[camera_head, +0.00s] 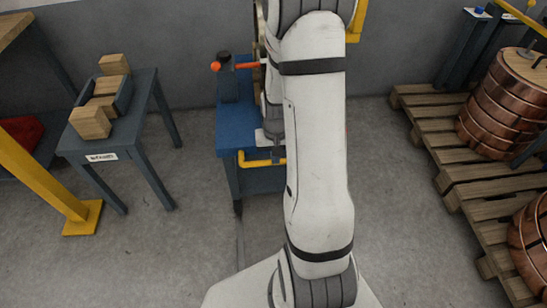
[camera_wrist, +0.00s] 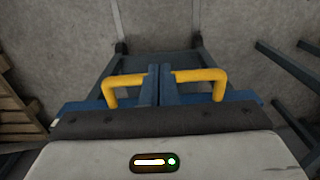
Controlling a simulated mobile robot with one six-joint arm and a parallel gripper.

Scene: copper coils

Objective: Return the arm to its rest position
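My white arm fills the middle of the head view and hides its far end, so my gripper does not show clearly there. In the wrist view the pale housing with a lit status lamp lies along the bottom edge. Beyond it, two narrow dark blue strips stand side by side at the middle, with a thin gap between them. I cannot tell for sure whether they are my fingers. No held object shows. Behind the strips is a yellow bar (camera_wrist: 205,75) bent down at both ends.
A blue bench (camera_head: 229,132) with a yellow front bar (camera_head: 258,161) stands close behind my arm. A grey table (camera_head: 138,127) with wooden blocks (camera_head: 90,122) is at left, near a yellow post (camera_head: 45,180). Copper coils (camera_head: 500,110) sit on pallets (camera_head: 440,140) at right. Floor between is clear.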

